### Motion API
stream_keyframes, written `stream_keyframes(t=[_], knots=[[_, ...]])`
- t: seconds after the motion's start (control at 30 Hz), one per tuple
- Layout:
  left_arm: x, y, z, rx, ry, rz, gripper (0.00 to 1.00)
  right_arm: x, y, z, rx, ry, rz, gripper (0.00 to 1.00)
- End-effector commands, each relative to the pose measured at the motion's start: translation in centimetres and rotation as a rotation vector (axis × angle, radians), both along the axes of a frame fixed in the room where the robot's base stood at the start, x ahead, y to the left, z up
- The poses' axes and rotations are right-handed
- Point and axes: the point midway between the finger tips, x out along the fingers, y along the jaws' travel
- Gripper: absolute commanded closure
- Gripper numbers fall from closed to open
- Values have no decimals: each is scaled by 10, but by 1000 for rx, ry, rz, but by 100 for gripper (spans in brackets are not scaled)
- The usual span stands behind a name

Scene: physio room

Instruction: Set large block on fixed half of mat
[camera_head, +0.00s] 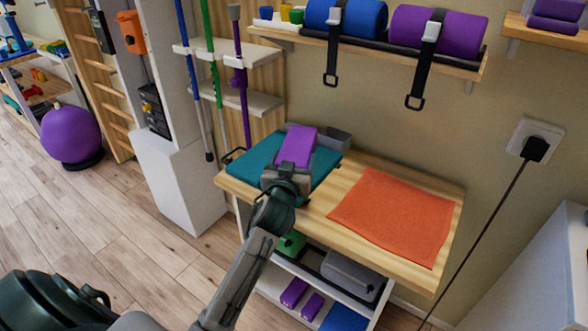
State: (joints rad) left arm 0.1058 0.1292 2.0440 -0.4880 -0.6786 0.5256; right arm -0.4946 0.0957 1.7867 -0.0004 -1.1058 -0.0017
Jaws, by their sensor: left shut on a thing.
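A large purple block (297,146) is in my left gripper (288,174), which is shut on its near end. The block shows over the teal mat (262,148) on the left part of the wooden table (345,178). I cannot tell whether the block touches the mat or is held just above it. My gripper and wrist hide the mat's near middle. A fold between mat halves cannot be made out. My right gripper is not in view.
A flat orange cloth (395,215) covers the table's right part. A grey box (333,137) stands behind the mat. Poles (240,95) stand at the back left. A wall shelf (375,45) with rolled mats hangs above. Smaller purple blocks (295,292) lie on the lower shelf.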

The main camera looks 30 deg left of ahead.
Motion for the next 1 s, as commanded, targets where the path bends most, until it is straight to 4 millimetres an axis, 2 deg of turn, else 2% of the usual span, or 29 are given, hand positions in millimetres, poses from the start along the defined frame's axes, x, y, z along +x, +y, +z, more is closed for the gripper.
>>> stream_keyframes(t=[0.13, 0.37, 0.83, 0.87, 0.93, 0.97, 1.0], knots=[[4, 2, -6, 0, 1, 1, 54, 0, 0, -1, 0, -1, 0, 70], [3, 1, -35, -1, 2, 0, 54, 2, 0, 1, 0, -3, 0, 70], [3, 1, -38, -1, -1, -1, 54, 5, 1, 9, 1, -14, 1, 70], [3, 1, -38, 0, 0, 0, 24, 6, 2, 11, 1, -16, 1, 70], [3, 1, -38, -1, 0, -1, 10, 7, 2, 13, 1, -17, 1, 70], [3, 1, -38, -1, 0, -1, 6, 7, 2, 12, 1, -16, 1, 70], [3, 1, -38, 0, 0, 0, 6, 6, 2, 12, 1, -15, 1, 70]])
